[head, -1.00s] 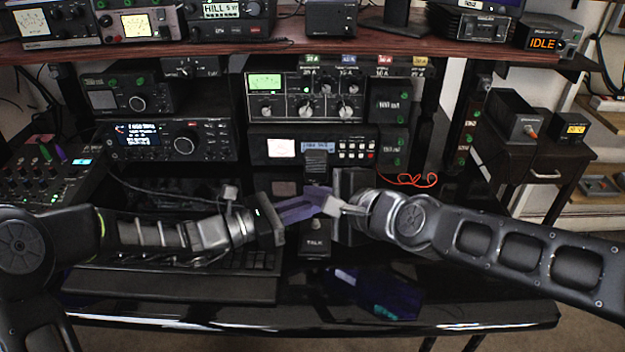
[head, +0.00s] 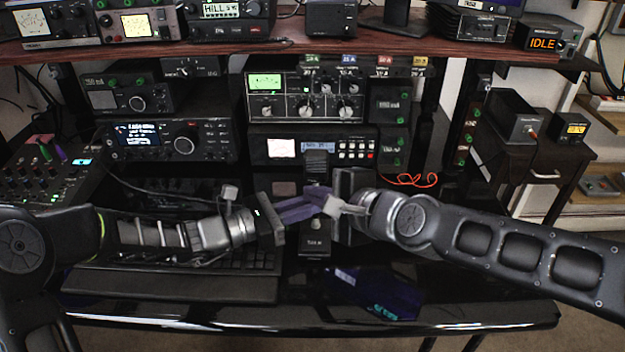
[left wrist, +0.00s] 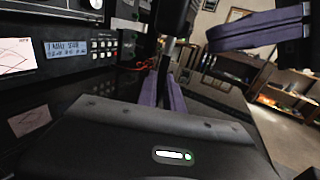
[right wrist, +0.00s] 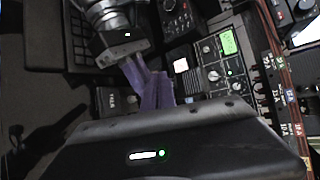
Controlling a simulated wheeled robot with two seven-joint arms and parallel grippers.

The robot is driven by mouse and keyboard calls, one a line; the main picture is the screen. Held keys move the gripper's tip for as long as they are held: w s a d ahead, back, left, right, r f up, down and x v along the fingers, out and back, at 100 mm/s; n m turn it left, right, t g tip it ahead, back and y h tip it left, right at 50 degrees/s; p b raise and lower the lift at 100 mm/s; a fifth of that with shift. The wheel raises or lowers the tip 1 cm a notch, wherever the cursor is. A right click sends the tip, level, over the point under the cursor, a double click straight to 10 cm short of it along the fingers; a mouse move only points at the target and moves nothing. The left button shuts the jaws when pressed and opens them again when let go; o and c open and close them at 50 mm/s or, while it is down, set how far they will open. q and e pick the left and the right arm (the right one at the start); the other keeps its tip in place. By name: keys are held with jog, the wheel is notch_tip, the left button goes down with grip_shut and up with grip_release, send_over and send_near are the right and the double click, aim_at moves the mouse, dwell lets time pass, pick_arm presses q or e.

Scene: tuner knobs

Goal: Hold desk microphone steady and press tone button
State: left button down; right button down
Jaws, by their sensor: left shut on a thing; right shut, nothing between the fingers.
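The black desk microphone stands upright at the middle of the desk, its dark head (head: 316,160) above a base (head: 315,246) with a light label. Its stem shows in the left wrist view (left wrist: 165,62). My left gripper (head: 312,208) comes in from the left, its purple fingers shut on the microphone's stem. My right gripper (head: 328,202) comes in from the right, shut and empty, close beside the left fingers and over the microphone. Its purple fingers (right wrist: 158,85) also show in the right wrist view. I cannot make out the tone button; the grippers cover part of the microphone.
A keyboard (head: 230,262) lies under my left arm. Radios, including one with a blue display (head: 165,140), and a metered tuner panel (head: 305,97) stand behind. A mixer (head: 45,180) is at the left. A dark purple-blue item (head: 375,293) lies near the front edge.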

jog(key=shift+w, duration=0.1)
jog(key=shift+w, duration=0.3)
jog(key=shift+w, duration=0.4)
dwell(0.9)
jog(key=shift+s+d, duration=0.15)
jog(key=shift+s, duration=0.65)
jog(key=shift+s, duration=0.15)
